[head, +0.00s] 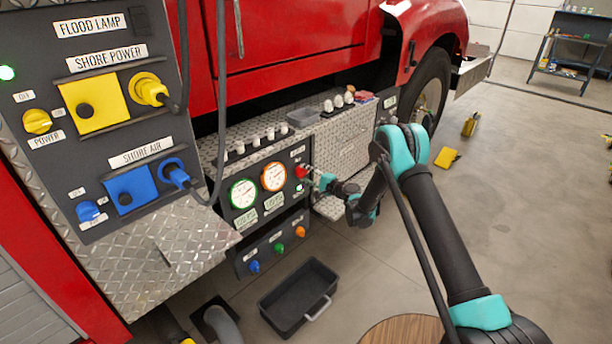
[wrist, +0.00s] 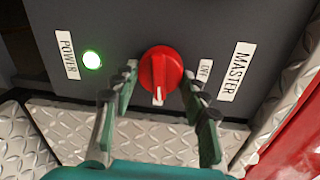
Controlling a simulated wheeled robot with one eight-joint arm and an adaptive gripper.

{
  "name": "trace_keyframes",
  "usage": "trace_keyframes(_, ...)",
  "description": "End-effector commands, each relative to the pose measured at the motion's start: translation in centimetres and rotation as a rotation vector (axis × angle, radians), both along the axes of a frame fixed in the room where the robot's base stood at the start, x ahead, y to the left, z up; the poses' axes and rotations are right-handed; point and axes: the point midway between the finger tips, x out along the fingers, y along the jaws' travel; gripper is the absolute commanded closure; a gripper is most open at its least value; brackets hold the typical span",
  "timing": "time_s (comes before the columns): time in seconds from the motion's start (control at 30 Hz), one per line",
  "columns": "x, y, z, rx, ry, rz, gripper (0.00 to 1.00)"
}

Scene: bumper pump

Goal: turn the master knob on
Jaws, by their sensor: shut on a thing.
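The red master knob (wrist: 160,72) sits on a dark panel (wrist: 110,25) between the fingers of my gripper (wrist: 159,80). The gripper is shut on the knob, one finger on either side of it. The knob's white pointer faces down in the wrist view, away from the OFF label (wrist: 205,70) at right. The MASTER label (wrist: 235,72) lies farther right. A green light (wrist: 92,60) by the POWER label (wrist: 67,54) is lit. In the head view, the red knob (head: 300,171) is at the panel's right, with my gripper (head: 316,181) at it. No ON label is visible.
Two gauges (head: 258,185) are left of the knob. Diamond plate (head: 340,150) borders the panel. Blue, green and orange knobs (head: 277,248) sit below. A dark bin (head: 297,297) stands on the floor. The floor at right (head: 540,200) is mostly free.

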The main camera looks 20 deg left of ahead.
Motion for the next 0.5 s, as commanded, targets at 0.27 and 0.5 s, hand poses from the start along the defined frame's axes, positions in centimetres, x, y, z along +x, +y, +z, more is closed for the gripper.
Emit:
trace_keyframes(0.27, 0.04, -0.13, -0.10, 0.041, 0.102, 0.000, 0.85)
trace_keyframes(0.5, 0.05, -0.14, -0.12, 0.054, 0.133, -0.001, 0.85)
